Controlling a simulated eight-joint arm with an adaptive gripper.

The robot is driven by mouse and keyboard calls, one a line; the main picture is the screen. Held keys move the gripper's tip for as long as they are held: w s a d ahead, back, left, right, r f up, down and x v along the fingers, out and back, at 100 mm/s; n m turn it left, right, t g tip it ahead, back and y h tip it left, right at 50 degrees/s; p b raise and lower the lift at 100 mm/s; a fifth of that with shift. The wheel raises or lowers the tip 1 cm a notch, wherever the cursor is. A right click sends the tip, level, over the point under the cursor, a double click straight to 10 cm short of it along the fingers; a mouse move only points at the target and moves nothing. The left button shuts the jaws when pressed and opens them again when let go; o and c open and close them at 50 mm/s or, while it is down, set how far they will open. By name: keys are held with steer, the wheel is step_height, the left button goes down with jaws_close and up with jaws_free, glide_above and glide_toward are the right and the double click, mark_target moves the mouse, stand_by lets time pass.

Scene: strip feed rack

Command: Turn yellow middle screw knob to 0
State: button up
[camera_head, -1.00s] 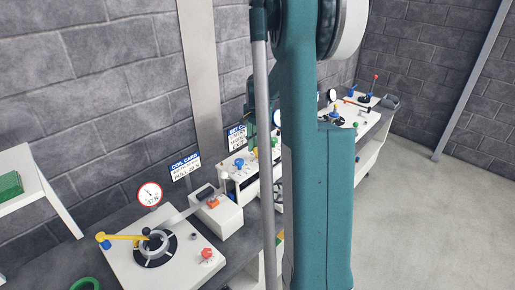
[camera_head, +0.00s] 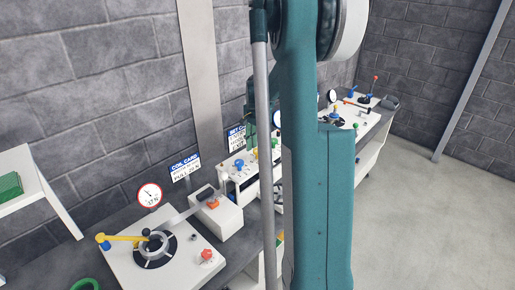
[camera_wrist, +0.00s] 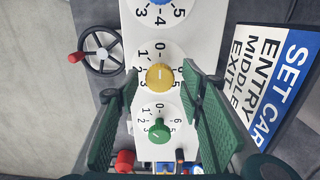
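The yellow middle knob (camera_wrist: 159,77) sits on a white panel in the wrist view, between a blue knob (camera_wrist: 158,2) above and a green knob (camera_wrist: 159,132) below. Its dial shows 0 at the top and 1, 2, 3 down the left; a faint pale mark on it seems to point up near 0, but I cannot read it surely. My gripper (camera_wrist: 160,80) is open, with one green finger on each side of the yellow knob; contact cannot be told. The right finger hides the dial's right side. In the head view the yellow knob (camera_head: 255,154) is small and partly covered.
A SET CARD sign (camera_wrist: 278,75) stands right of the panel. A handwheel with a red handle (camera_wrist: 101,50) is on the left. A red knob (camera_wrist: 125,161) lies below. In the head view, a lever station (camera_head: 150,262) stands at front left.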

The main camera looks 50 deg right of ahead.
mark_target(257, 150)
steer(key=shift+r, duration=0.15)
step_height(257, 150, up, 12)
steer(key=shift+f, duration=0.2)
stand_by(0.4)
stand_by(0.3)
steer(key=s+a+r+n+t+b, duration=0.1)
steer(key=s+a+r+n, duration=0.15)
steer(key=a, duration=0.75)
steer(key=s+a+r+n+t+h, duration=0.1)
steer(key=a+n, duration=0.2)
steer(key=a, duration=0.7)
steer(key=s+a+r+n+t+b, duration=0.1)
steer(key=s+a+n, duration=0.15)
steer(key=a, duration=0.65)
steer(key=s+a+f+n+t, duration=0.1)
steer(key=s+a+f+n, duration=0.1)
steer(key=s+a, duration=0.3)
steer(key=s+a+f+n+t+b, duration=0.1)
steer(key=s+a+f+n, duration=0.2)
steer(key=a, duration=0.6)
steer(key=s+a+f+n+t+y, duration=0.1)
steer(key=s+a+f+n+t, duration=0.1)
steer(key=s+a+n, duration=0.3)
steer(key=shift+s+a+f, duration=0.45)
steer(key=shift+s+a, duration=0.65)
steer(key=shift+a, duration=0.15)
